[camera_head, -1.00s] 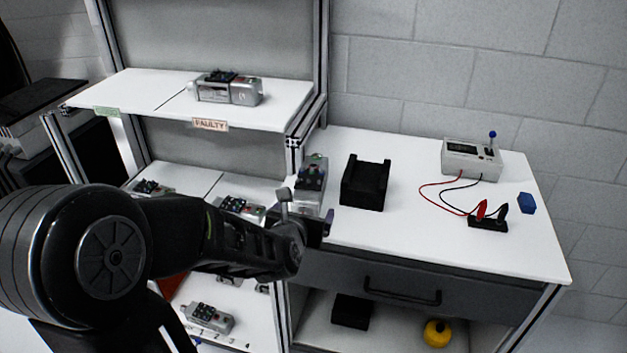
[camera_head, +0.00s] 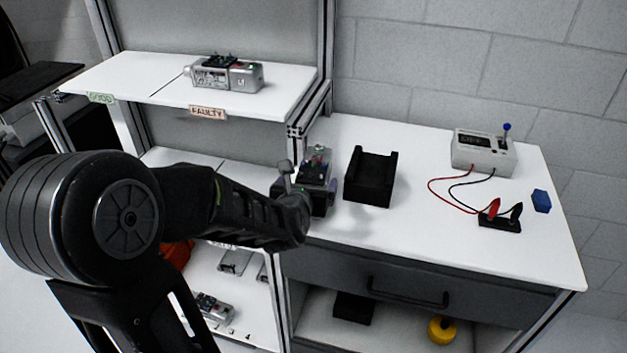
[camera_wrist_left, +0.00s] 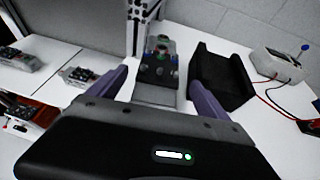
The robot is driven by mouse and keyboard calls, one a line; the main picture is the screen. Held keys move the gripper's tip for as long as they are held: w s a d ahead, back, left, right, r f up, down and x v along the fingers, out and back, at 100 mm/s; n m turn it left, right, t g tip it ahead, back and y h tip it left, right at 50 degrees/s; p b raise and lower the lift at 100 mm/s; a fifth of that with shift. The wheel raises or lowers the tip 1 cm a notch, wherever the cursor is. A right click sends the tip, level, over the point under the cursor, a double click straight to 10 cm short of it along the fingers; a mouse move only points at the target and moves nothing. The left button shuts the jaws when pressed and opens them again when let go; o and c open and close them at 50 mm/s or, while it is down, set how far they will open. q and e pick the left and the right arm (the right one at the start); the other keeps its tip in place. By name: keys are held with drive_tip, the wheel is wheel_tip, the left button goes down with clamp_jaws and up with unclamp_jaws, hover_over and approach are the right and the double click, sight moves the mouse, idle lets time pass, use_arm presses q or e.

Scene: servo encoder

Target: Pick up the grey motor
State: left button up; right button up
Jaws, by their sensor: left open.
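The grey motor (camera_head: 317,162) stands on the white bench top beside the shelf post, just left of the black cradle. Its top carries dark parts with small red and green spots. It also shows in the left wrist view (camera_wrist_left: 159,68), between and ahead of the two purple-grey fingers. My left gripper (camera_head: 309,184) is open and empty at the near end of the motor, one finger toward each side. I cannot tell if the fingers touch it. The motor's near lower part is partly hidden by the gripper in the head view. My right gripper is not in view.
The empty black cradle (camera_head: 371,178) stands close to the right finger. A meter (camera_head: 484,152) with red and black leads, a black probe block (camera_head: 500,222) and a blue piece (camera_head: 541,201) lie farther right. Another motor (camera_head: 226,74) sits on the upper shelf. The bench front is clear.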

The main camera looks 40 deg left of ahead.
sight(312, 177)
use_arm(q)
drive_tip(key=shift+w+a+f, duration=0.1)
drive_tip(key=shift+w+a, duration=0.05)
drive_tip(key=shift+w, duration=0.1)
drive_tip(key=shift+x, duration=2.6)
drive_tip(key=shift+s+a+f, duration=0.1)
drive_tip(key=shift+s+f, duration=0.05)
clamp_jaws()
drive_tip(key=shift+r, duration=0.2)
